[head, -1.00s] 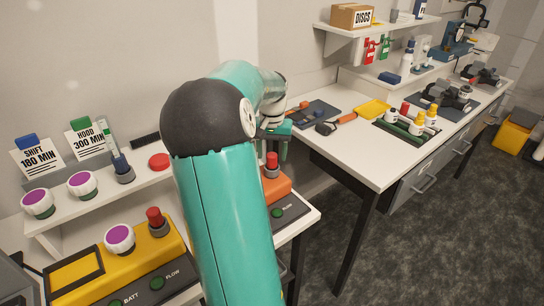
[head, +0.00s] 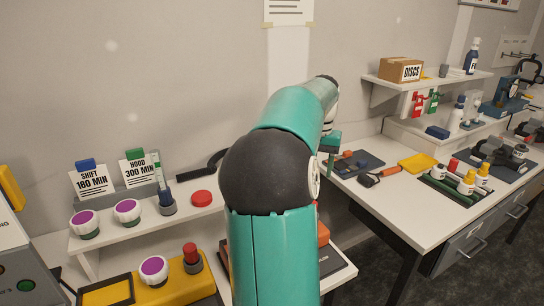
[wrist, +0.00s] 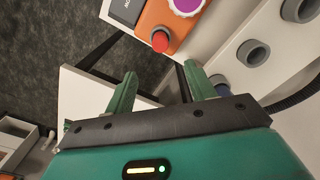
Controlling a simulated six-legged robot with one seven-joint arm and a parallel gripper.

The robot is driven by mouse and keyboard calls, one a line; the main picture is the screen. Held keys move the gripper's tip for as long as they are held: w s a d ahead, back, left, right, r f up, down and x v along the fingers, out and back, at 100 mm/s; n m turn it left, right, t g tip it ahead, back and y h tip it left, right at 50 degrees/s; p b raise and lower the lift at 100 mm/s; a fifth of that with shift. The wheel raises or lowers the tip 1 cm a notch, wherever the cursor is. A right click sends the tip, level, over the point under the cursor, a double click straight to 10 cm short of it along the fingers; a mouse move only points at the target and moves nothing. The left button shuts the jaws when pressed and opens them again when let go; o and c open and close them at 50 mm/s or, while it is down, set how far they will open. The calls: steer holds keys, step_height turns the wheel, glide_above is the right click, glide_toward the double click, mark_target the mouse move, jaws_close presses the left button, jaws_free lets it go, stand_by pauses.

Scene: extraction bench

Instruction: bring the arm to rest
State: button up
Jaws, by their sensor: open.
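My gripper (wrist: 163,88) shows in the wrist view with its two green fingers spread apart and nothing between them. Beyond the fingertips lies an orange unit (wrist: 158,18) with a red knob (wrist: 160,41) and a white-and-purple dial (wrist: 186,4). I see no contact with it. In the head view my arm rises in front of the bench, bends at its dark elbow and reaches up and away to the right. There the gripper is mostly behind the arm; a green part of it (head: 330,142) shows above the right bench.
Grey sockets (wrist: 253,52) sit on the white shelf in the wrist view. In the head view a yellow unit (head: 178,290) is at lower left, below two purple-topped dials (head: 127,211). A white bench (head: 410,212) on the right holds tools, a yellow tray (head: 417,163) and bottles.

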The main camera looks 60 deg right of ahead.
steer(key=w+a+r+n+t, duration=0.15)
steer(key=w+a+n, duration=0.3)
steer(key=a, duration=0.95)
steer(key=w+a+n+t, duration=0.25)
steer(key=w+a, duration=0.35)
steer(key=a, duration=0.7)
steer(key=s+a+f+n, duration=0.1)
steer(key=s+a+n, duration=0.1)
steer(key=a, duration=0.5)
steer(key=s+a+f+n+t, duration=0.1)
steer(key=s+a+f+n, duration=0.1)
steer(key=a, duration=0.6)
steer(key=s+a+f+n, duration=0.2)
steer(key=a+n, duration=0.1)
steer(key=a, duration=0.4)
steer(key=shift+s+a+n+t, duration=0.25)
steer(key=shift+s+n+t, duration=0.05)
steer(key=shift+s, duration=0.05)
steer(key=c, duration=0.4)
steer(key=shift+d, duration=0.1)
steer(key=shift+d, duration=0.1)
